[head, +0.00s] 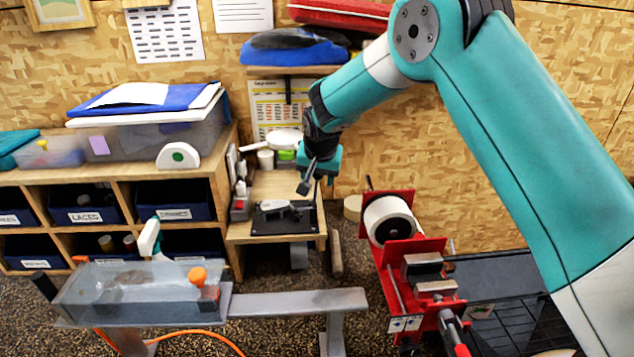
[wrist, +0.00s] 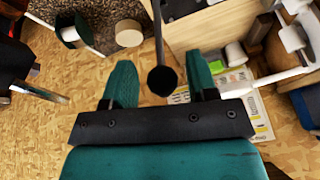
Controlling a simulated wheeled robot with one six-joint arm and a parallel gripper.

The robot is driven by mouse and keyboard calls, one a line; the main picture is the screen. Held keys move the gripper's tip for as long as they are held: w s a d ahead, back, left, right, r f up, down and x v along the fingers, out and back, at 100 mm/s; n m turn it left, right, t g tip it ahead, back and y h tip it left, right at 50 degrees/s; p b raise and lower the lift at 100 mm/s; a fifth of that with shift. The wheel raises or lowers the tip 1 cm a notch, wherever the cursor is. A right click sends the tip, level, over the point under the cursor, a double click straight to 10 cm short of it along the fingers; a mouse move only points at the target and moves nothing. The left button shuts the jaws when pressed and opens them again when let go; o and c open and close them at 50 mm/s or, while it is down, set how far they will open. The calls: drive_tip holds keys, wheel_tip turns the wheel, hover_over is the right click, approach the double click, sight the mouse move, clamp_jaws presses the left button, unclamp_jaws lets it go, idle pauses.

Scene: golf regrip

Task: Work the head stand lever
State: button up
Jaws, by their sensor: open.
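The head stand lever (wrist: 160,40) shows in the wrist view as a dark rod with a round black knob (wrist: 162,80) at its near end. My gripper (wrist: 158,62) is open, with one teal finger on each side of the rod and gaps between them. In the head view my gripper (head: 322,168) hangs just above the small wooden bench. The dark stand (head: 285,222) on that bench has a grey piece on it. A short grey rod appears just below my gripper; I cannot tell where it meets the stand.
White and green cups (head: 287,155) stand behind on the bench (head: 275,238). A red holder (head: 385,262) with a white roll stands to the right. A clear tub (head: 130,300) is at front left. A shelf (head: 125,172) with blue bins is at left.

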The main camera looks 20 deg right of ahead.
drive_tip(key=shift+x, duration=1.5)
drive_tip(key=shift+a, duration=0.1)
drive_tip(key=shift+c, duration=0.5)
